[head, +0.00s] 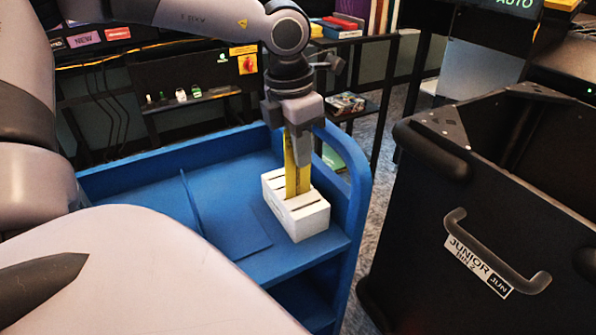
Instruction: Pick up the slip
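A yellow slip (290,172) stands upright in a white slotted box (309,222) on the blue cart. My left gripper (298,158) points down over the box, with its fingers at the slip. A grey finger covers part of the slip. The slip's lower end is hidden in the box. I cannot tell whether the fingers are closed on the slip or only around it. My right gripper is not in view.
The blue cart (225,225) has a raised side wall just right of the box. A black bin (470,200) labelled "JUNIOR" with a grey handle stands at the right.

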